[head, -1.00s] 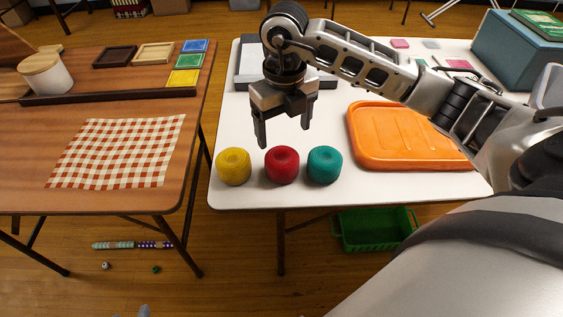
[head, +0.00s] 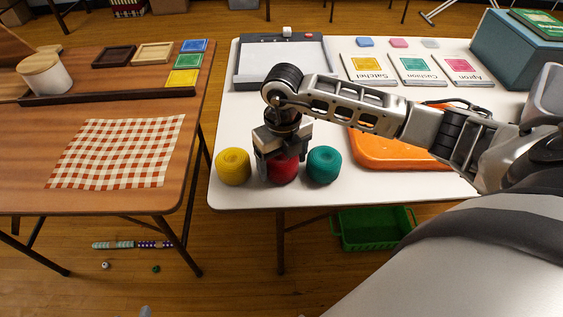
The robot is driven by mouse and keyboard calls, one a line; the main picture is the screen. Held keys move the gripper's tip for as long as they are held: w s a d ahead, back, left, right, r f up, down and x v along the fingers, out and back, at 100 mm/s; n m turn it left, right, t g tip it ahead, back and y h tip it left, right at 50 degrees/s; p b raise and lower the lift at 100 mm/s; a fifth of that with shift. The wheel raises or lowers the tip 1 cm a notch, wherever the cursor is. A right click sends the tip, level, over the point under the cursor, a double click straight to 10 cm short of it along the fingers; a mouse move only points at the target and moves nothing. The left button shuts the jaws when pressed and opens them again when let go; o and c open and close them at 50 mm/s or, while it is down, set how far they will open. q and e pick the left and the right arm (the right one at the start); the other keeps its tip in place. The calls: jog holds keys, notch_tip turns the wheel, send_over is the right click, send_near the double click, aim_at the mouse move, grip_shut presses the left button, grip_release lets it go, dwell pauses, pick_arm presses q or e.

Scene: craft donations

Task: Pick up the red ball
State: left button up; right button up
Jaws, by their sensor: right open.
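The red ball (head: 283,170) sits on the white table between the yellow ball (head: 233,167) on its left and the teal ball (head: 324,166) on its right. My right gripper (head: 281,177) is lowered over the red ball from above, with its fingers open. One finger shows at the red ball's left side, in the gap by the yellow ball. The other is near its right side, by the teal ball. The gripper hides the red ball's top. I cannot tell whether the fingers touch it.
An orange tray (head: 385,160) lies to the right, partly behind my right arm. Labelled cards, a grey board (head: 245,66) and a blue box (head: 500,55) are farther back. The white table's front edge (head: 330,203) is close to the balls. A wooden table (head: 110,215) stands at left.

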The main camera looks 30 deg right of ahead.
jog(key=c, duration=0.7)
jog(key=shift+c, duration=0.2)
jog(key=shift+r, duration=0.15)
